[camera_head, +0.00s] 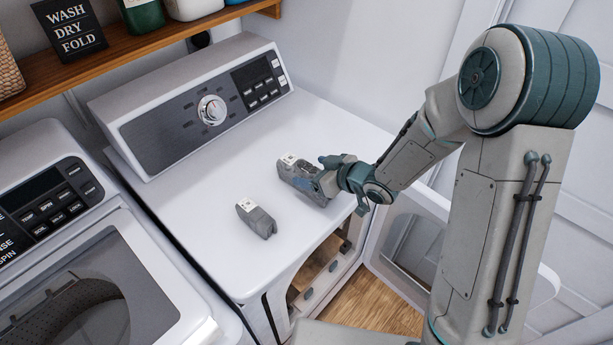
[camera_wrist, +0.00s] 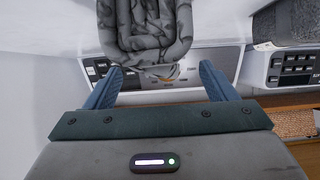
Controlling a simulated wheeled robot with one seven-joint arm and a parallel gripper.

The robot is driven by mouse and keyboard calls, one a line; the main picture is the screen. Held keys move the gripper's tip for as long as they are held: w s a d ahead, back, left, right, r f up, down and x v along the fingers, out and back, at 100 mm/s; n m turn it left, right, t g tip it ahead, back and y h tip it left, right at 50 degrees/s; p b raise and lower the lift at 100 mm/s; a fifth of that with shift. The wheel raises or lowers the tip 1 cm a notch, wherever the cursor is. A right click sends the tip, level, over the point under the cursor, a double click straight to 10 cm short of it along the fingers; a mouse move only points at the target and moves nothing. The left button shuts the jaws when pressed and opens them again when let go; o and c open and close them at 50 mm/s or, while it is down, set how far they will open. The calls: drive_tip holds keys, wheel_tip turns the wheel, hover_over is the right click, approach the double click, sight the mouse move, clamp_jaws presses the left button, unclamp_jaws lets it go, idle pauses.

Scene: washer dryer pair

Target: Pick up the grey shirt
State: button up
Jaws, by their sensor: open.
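Two folded grey cloth bundles lie on the white dryer top (camera_head: 340,120). One bundle (camera_head: 296,172) is at my gripper (camera_head: 326,178), whose fingers overlap its right end in the head view. In the wrist view this bundle (camera_wrist: 150,28) is mottled grey, and its folded edge shows between the two blue fingertips (camera_wrist: 160,70). My gripper is open; I cannot tell whether the fingers touch the cloth. Which bundle is the shirt is unclear.
The dryer's control panel (camera_head: 205,105) rises behind the bundles, under a wooden shelf (camera_head: 130,45) with a sign and bottles. The dryer door (camera_head: 412,235) hangs open at the front. A washer (camera_head: 75,250) stands at left. The dryer top around the bundles is clear.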

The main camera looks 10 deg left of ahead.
sight(309, 168)
drive_tip(key=shift+x, duration=1.6)
drive_tip(key=shift+w+r, duration=0.1)
drive_tip(key=shift+r, duration=0.05)
drive_tip(key=c, duration=1.2)
drive_tip(key=shift+r, duration=0.1)
